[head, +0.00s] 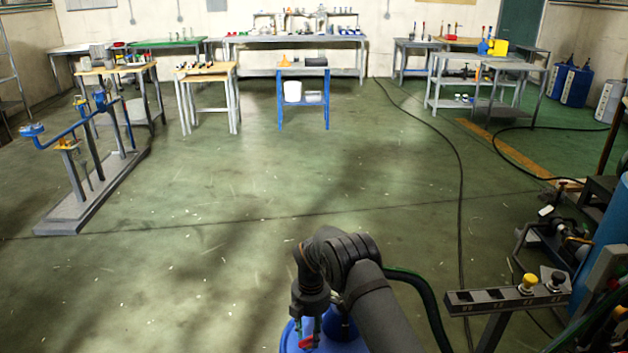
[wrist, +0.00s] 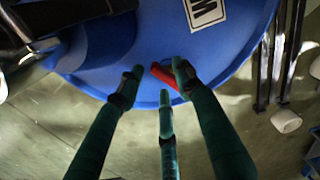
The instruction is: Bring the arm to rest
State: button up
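My gripper (head: 308,325) hangs below the dark arm at the bottom centre of the head view. In the wrist view its green fingers (wrist: 157,82) point at the top of a blue drum (wrist: 225,50). The fingertips stand apart, so the gripper is open. A red handle (wrist: 165,75) lies between the fingertips, close to the right one; whether they touch cannot be told. The blue drum also shows in the head view (head: 345,338), with a bit of red (head: 307,343) under the gripper. My arm hides much of the drum there.
A panel with yellow and black knobs (head: 510,297) stands right of my arm, near a pump (head: 565,240). A blue valve stand (head: 90,195) is at left. Tables (head: 300,72) line the back. A black cable (head: 462,200) crosses the floor; the middle floor is clear.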

jog(key=m, duration=0.2)
jog(key=shift+s+d+m, duration=0.15)
jog(key=shift+s+m, duration=0.15)
jog(key=m, duration=0.5)
jog(key=shift+s+d+r, duration=0.1)
jog(key=shift+s, duration=0.15)
jog(key=m, duration=0.1)
jog(key=m+p, duration=0.1)
jog(key=m, duration=0.2)
jog(key=shift+s+m, duration=0.25)
jog(key=shift+m, duration=0.15)
jog(key=m+p, duration=0.1)
jog(key=m, duration=0.2)
jog(key=shift+s, duration=0.15)
jog(key=shift+m, duration=0.3)
